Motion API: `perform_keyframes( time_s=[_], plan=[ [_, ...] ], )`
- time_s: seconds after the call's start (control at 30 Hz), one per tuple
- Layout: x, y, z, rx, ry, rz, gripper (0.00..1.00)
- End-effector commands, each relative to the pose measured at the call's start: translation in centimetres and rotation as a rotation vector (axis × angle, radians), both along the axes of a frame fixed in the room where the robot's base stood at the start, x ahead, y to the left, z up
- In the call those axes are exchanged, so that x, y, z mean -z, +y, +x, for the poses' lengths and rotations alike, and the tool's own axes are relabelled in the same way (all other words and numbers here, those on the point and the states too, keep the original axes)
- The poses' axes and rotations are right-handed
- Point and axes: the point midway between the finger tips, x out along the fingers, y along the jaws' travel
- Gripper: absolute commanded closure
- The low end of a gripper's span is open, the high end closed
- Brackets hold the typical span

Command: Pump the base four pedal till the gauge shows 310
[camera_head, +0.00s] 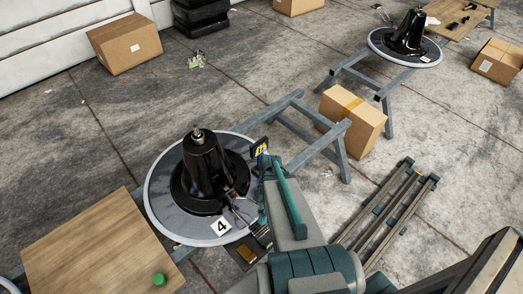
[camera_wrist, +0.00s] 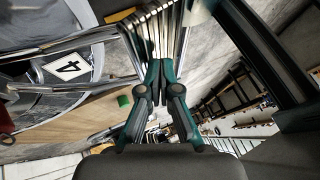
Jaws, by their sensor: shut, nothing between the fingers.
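The base marked 4 (camera_head: 210,215) is a round grey plate with a light rim and a black column (camera_head: 208,172). Its 4 label also shows in the wrist view (camera_wrist: 67,68). The ribbed metal pedal (camera_head: 260,234) sticks out at the plate's lower right; it also shows beyond my fingertips in the wrist view (camera_wrist: 160,30). The gauge (camera_head: 260,147) is a small dark display with yellow digits, too small to read surely. My gripper (camera_wrist: 160,68) is shut and empty, its tips close to the pedal. I cannot tell whether they touch it.
A wooden board (camera_head: 95,245) with a green button (camera_head: 159,280) lies at left. Grey trestle legs (camera_head: 310,140) and a cardboard box (camera_head: 352,118) stand behind. A second black base (camera_head: 408,35) is at the back right. A folded frame (camera_head: 390,210) lies on the floor at right.

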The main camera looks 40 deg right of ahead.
Motion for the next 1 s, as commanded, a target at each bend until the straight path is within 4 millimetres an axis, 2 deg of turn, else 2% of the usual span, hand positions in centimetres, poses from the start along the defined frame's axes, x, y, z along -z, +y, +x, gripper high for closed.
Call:
perform_keyframes(
  time_s=[0.1,0.53,0.67,1.0],
  plan=[
    [-2.0,0.0,0.5,0.0,-0.005,0.0,1.0],
    [-7.9,0.2,1.9,0.0,-0.003,-0.001,1.0],
    [-8.5,0.2,2.0,0.0,-0.002,-0.001,1.0],
    [-8.0,0.3,1.9,0.001,-0.001,0.001,1.0]
  ],
)
